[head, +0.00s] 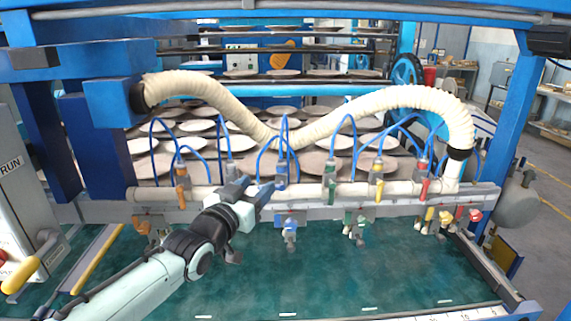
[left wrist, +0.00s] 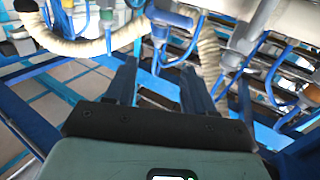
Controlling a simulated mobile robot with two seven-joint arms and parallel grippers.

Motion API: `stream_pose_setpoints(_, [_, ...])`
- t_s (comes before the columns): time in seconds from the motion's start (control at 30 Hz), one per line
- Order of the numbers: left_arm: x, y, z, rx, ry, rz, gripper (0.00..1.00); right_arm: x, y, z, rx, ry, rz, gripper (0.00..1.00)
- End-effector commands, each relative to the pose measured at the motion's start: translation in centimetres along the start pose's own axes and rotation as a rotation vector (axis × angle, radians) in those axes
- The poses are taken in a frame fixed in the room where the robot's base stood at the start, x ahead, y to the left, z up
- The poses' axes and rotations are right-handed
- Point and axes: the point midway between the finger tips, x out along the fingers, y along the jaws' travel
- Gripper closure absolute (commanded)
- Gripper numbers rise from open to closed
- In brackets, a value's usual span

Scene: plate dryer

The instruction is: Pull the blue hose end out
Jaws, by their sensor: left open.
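Several thin blue hoses loop up from the pale manifold pipe (head: 330,190). One blue hose (head: 285,135) runs down to a blue fitting (head: 281,174) near the pipe's middle. In the left wrist view the two dark fingers of my left gripper (left wrist: 160,88) are apart. A thin blue hose (left wrist: 183,56) shows beyond them; whether it lies between the fingers I cannot tell. My right gripper is not in view.
A thick cream corrugated hose (head: 330,120) arches above the pipe. Orange, green, yellow and red fittings stand along it, with valves such as a blue one (head: 290,223) below. Round plates lie behind. The green surface (head: 330,270) in front is mostly clear.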

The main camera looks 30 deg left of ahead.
Motion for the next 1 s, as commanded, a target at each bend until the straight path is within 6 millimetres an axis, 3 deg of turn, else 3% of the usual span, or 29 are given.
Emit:
stream_pose_setpoints(0.17, [2.5, 0.0, 0.1, 0.0, -0.004, 0.001, 0.46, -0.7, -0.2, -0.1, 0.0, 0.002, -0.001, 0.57])
stream_pose_setpoints(0.6, [11.2, 0.1, 0.0, -0.002, -0.002, 0.001, 0.46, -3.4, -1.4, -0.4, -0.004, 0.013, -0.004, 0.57])
stream_pose_setpoints(0.8, [12.9, 0.0, 0.1, -0.001, -0.002, 0.0, 0.46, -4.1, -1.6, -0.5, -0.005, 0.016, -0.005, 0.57])
stream_pose_setpoints(1.0, [13.2, 0.0, 0.2, -0.001, -0.003, 0.0, 0.46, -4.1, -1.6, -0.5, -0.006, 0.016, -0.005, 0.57])
